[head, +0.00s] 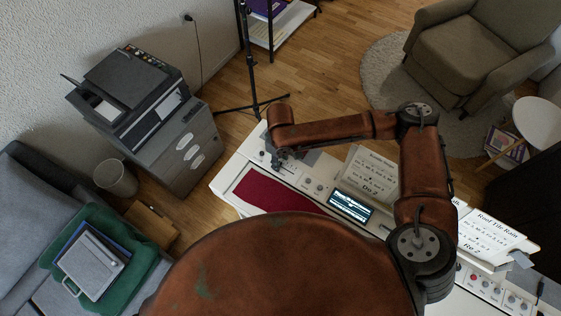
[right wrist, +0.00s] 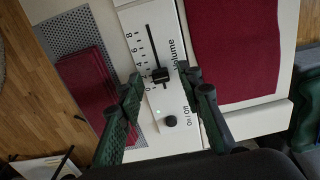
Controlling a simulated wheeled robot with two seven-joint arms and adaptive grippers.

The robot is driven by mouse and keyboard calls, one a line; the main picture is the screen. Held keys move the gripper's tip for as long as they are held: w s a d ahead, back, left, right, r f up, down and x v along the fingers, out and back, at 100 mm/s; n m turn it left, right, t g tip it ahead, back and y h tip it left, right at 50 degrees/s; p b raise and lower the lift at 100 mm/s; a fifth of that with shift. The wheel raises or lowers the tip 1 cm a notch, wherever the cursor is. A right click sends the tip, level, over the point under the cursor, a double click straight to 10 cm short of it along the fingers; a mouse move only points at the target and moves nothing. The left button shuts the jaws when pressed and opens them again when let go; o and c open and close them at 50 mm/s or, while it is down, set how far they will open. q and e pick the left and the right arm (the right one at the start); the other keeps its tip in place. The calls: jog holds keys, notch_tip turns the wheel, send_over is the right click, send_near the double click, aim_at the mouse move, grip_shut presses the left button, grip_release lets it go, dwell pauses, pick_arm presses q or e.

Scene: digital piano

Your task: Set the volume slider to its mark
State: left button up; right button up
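The volume slider (right wrist: 160,75) is a small black knob in a dark slot on the white piano panel, beside the printed word Volume. It sits near the low end of its numbered scale (right wrist: 138,55). I cannot make out a separate target mark. In the right wrist view my right gripper (right wrist: 163,78) is open, its two green-black fingers standing apart on either side of the knob. I cannot tell whether they touch it. In the head view my right gripper (head: 287,158) is over the piano's left end (head: 225,183) and hides the slider. My left gripper is not in view.
A black On/Off knob (right wrist: 171,121) and a small lit light lie close below the slider. Dark red cloth (head: 275,190) lies over the keys. A lit display (head: 350,205) and song cards (head: 371,173) are farther right. A thin stand (head: 250,65) rises behind the piano.

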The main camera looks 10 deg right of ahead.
aim_at(281, 164)
notch_tip(281, 164, up, 10)
jog(key=shift+r, duration=0.25)
dwell(0.6)
